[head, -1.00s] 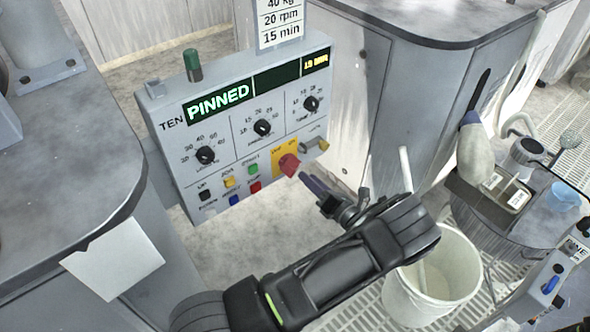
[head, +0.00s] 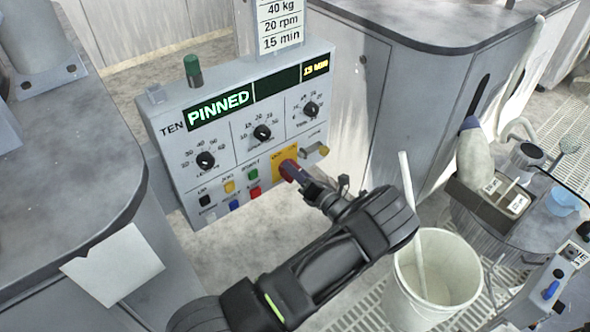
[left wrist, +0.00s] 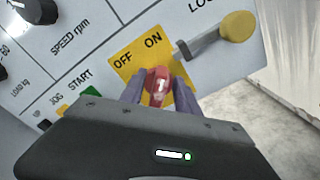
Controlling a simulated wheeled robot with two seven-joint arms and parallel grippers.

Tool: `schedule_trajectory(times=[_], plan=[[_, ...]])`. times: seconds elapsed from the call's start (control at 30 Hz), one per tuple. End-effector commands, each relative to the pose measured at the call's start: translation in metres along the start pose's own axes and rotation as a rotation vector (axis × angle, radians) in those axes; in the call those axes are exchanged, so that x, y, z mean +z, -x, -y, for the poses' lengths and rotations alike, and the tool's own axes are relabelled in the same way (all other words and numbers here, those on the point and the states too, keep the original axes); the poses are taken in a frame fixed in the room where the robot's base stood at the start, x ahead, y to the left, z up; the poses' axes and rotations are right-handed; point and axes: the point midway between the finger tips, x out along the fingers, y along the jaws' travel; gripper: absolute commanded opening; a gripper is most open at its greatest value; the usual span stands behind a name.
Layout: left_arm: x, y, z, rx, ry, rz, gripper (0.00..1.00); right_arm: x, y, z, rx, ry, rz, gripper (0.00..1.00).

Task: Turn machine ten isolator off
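The machine TEN panel (head: 235,130) stands upright, with a lit green "PINNED" display. Its red isolator knob (head: 289,169) sits on a yellow plate marked OFF and ON, which also shows in the left wrist view (left wrist: 126,73). In that view the red knob (left wrist: 157,84) has its white mark pointing up, nearer ON than OFF. My left gripper (head: 300,175) is at the knob, with one purple-grey finger on each side of it in the left wrist view (left wrist: 158,92). The fingers look close to the knob's sides; contact is hard to tell. My right gripper is not in view.
A yellow-ended lock lever (left wrist: 236,27) sits right of the isolator. Dials and coloured buttons (head: 230,187) lie to its left. A grey worktop (head: 60,150) is at the left.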

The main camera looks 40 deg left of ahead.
Motion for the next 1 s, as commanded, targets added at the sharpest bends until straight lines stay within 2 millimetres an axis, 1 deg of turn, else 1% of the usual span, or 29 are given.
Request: schedule_trajectory(times=[0.1, 0.3, 0.77, 1.0], plan=[[-0.0003, -0.0035, 0.0001, 0.0, 0.0, 0.0, 0.38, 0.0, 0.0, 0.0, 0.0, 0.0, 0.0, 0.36], [-0.0004, -0.0033, 0.0002, -0.001, 0.0, -0.001, 0.38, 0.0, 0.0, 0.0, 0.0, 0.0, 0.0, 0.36], [-0.0004, -0.0031, 0.0002, -0.001, 0.0, -0.001, 0.01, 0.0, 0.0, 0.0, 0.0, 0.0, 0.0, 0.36], [-0.0004, -0.003, 0.0003, -0.001, 0.0, -0.001, 0.0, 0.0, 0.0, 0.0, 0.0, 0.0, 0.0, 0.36]])
